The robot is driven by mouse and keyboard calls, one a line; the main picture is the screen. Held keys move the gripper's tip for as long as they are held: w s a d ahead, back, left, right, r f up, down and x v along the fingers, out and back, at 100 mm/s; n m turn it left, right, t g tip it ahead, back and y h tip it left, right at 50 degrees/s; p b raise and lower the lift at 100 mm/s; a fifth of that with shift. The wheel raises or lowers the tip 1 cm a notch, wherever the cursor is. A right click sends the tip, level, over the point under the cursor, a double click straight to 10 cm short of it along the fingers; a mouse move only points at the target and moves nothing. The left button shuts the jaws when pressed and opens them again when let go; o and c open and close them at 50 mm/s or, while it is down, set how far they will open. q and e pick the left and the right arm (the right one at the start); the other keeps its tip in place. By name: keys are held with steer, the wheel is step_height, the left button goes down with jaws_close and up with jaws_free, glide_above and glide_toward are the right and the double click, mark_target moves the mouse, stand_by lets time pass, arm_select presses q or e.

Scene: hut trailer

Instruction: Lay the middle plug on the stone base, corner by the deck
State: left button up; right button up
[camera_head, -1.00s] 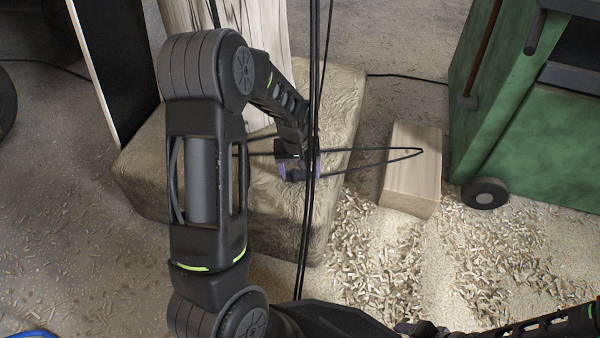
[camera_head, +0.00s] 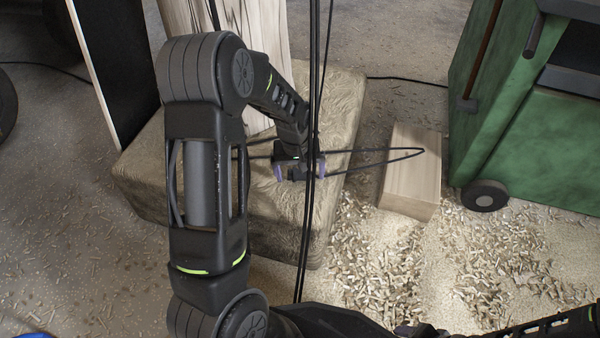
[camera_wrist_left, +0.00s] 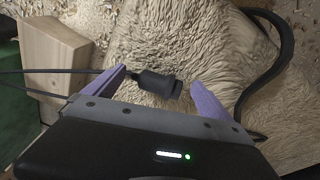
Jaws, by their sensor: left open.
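The stone base (camera_head: 345,110) is a rough tan block on the floor; it fills much of the left wrist view (camera_wrist_left: 180,35). A black plug (camera_wrist_left: 158,84) with a cable off its left end lies on or just above the base, between the purple fingers of my left gripper (camera_head: 300,172). The fingers are open, with a gap on the plug's right side. The plug is hidden in the head view. I cannot tell whether it is the middle one. My right gripper (camera_head: 420,329) is only partly visible at the bottom edge.
Thin black cables (camera_head: 313,60) hang in front of the base, and one loops right. A pale wooden block (camera_head: 411,170) sits right of the base, near a green wheeled machine (camera_head: 550,140). A streaked wooden post (camera_head: 255,45) stands behind. Wood shavings (camera_head: 400,260) cover the floor.

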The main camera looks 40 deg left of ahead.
arm_select(q)
step_height(320, 180, up, 12)
steer(key=s+p, duration=0.1)
steer(key=p, duration=0.3)
steer(key=shift+s+f+p, duration=0.25)
steer(key=shift+s+p, duration=0.05)
